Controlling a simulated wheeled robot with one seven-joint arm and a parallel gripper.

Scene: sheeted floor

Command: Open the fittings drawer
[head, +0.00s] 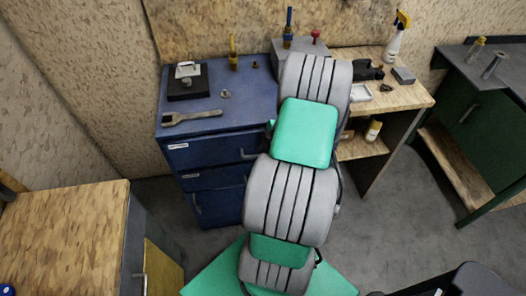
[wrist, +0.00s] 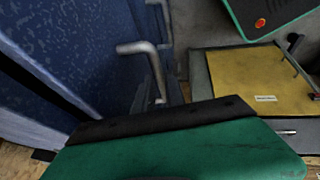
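A blue cabinet (head: 215,145) with a stack of drawer fronts stands at the back, left of centre in the head view. Its top drawer (head: 212,150) looks shut and has a white label too small to read, so I cannot tell which drawer is the fittings one. A metal handle shows on its right side (head: 250,155). In the wrist view the blue fronts (wrist: 85,45) fill the left, with a bent grey handle (wrist: 138,47) just beyond my gripper (wrist: 165,120). The gripper's green and black body shows there, apparently not gripping the handle; its fingertips cannot be made out. My arm hides it in the head view.
A wrench (head: 193,117) and a black block (head: 188,82) lie on the cabinet top. A wooden bench (head: 410,98) with a spray bottle (head: 397,35) stands to the right. A wood-topped cabinet (head: 65,235) is at front left. Grey floor (head: 395,215) is clear to the right.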

